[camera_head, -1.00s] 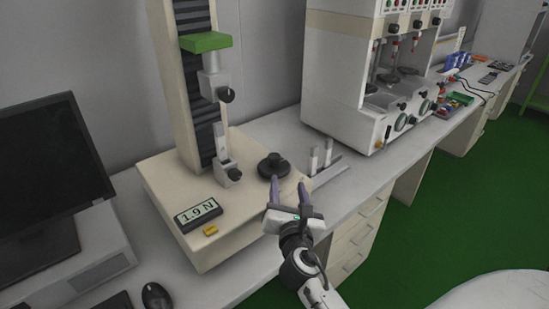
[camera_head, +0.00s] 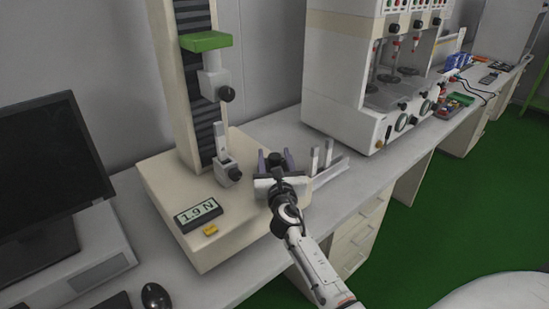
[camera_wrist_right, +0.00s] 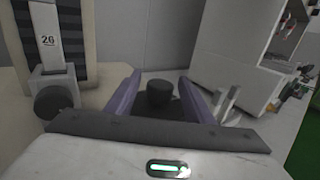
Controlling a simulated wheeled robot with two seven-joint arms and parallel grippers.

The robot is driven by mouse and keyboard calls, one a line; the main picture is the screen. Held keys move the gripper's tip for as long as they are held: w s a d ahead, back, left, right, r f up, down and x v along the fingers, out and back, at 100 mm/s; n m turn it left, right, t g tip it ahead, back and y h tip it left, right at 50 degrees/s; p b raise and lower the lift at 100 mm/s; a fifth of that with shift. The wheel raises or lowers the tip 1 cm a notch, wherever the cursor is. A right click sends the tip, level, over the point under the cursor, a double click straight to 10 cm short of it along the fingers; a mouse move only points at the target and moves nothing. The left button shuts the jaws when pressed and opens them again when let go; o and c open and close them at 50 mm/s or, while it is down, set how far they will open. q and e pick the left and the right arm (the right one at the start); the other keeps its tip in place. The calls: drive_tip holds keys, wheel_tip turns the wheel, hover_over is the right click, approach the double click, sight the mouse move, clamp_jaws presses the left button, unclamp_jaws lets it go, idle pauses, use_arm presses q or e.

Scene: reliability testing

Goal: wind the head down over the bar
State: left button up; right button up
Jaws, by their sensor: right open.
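The testing machine has a tall column with a green-topped head (camera_head: 206,42) high on it. An upper grip (camera_head: 214,84) with a dark knob hangs from the head. A pale bar (camera_head: 220,137) stands upright in the lower grip (camera_head: 229,173), with a clear gap below the upper grip. It shows in the right wrist view (camera_wrist_right: 48,38), marked 26. A black round knob (camera_head: 274,160) sits on the machine's base. My right gripper (camera_head: 275,155) is open, with one purple finger on each side of the knob (camera_wrist_right: 159,94). Contact is unclear. My left gripper is out of view.
A display (camera_head: 199,212) on the base reads 1.9 N, with a yellow button (camera_head: 210,230) beside it. A rack (camera_head: 327,172) with two upright pale bars stands close right of my gripper. A monitor (camera_head: 45,170) is at left, a large white machine (camera_head: 335,75) behind right.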

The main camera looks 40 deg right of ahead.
drive_tip(key=shift+c, duration=0.6)
drive_tip(key=c, duration=0.9)
